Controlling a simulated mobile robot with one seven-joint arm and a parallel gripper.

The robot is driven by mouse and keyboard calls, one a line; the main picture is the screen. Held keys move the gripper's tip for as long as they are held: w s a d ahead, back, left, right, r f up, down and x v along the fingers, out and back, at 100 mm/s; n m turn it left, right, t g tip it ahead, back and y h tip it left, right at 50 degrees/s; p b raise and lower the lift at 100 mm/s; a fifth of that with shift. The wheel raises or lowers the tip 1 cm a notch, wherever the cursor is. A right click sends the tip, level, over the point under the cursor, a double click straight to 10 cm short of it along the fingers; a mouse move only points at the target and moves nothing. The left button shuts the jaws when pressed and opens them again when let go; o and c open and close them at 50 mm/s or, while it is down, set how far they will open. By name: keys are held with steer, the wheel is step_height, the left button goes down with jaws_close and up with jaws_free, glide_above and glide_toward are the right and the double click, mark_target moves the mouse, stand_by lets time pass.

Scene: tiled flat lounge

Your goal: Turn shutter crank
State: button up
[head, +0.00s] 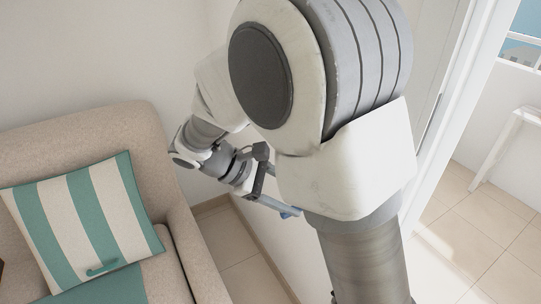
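My gripper (272,203) is low beside the wall, between the sofa and the door opening, seen small and partly covered by my own arm. A blue-grey piece with a brighter blue end shows at its tip. I cannot tell whether that piece is part of the gripper or of something it touches. The finger gap is too small to make out. No shutter crank can be clearly recognised; my upper arm covers much of the wall and door frame on the right.
A beige sofa (80,125) with a teal-and-white striped cushion (65,215) stands at left. A small teal handle-shaped thing (102,268) lies at the cushion's lower edge. A white door frame (462,110) opens onto a tiled balcony (480,235) at right. A narrow tiled strip (228,240) is clear.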

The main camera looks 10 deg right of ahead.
steer(key=w+a+f+n+t+h+b, duration=0.35)
steer(key=a+f+n+b, duration=0.2)
steer(key=f, duration=0.45)
steer(key=w+a+f+n+t+h+b, duration=0.35)
steer(key=a+f, duration=0.35)
steer(key=f, duration=0.3)
steer(key=shift+y, duration=0.4)
steer(key=b+x, duration=0.1)
steer(key=x, duration=0.4)
steer(key=b+x, duration=0.1)
steer(key=x, duration=1.1)
steer(key=shift+s+d+b, duration=0.15)
steer(key=shift+s+b, duration=0.2)
steer(key=shift+b, duration=0.05)
jaws_close()
